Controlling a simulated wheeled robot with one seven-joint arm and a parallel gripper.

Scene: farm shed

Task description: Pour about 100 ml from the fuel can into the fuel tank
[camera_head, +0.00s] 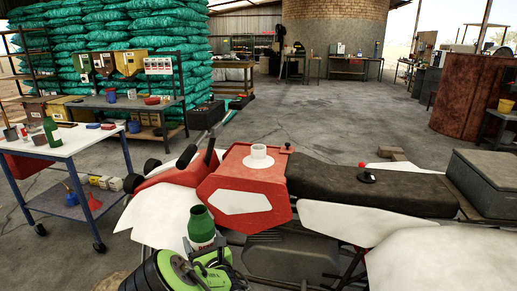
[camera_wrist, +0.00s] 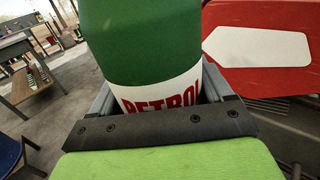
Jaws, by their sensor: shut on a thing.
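The fuel can (camera_head: 201,228) is green with a white band. In the wrist view the can (camera_wrist: 140,45) shows red lettering reading PETROL. My gripper (camera_head: 208,252) is shut around the can, and its jaws also show in the wrist view (camera_wrist: 158,105). The can looks close to upright, in front of and left of the tank. The red fuel tank (camera_head: 232,190) with a white side panel sits at the front of the vehicle. A white round filler neck (camera_head: 259,157) stands on its top. The can's contents are hidden.
A black seat (camera_head: 370,188) runs right from the tank, with a dark cap with a red knob (camera_head: 367,177) on it. Handlebars (camera_head: 188,155) stand left of the tank. A white-topped cart (camera_head: 75,142) with a green bottle (camera_head: 52,132) is at the left. Space above the tank is clear.

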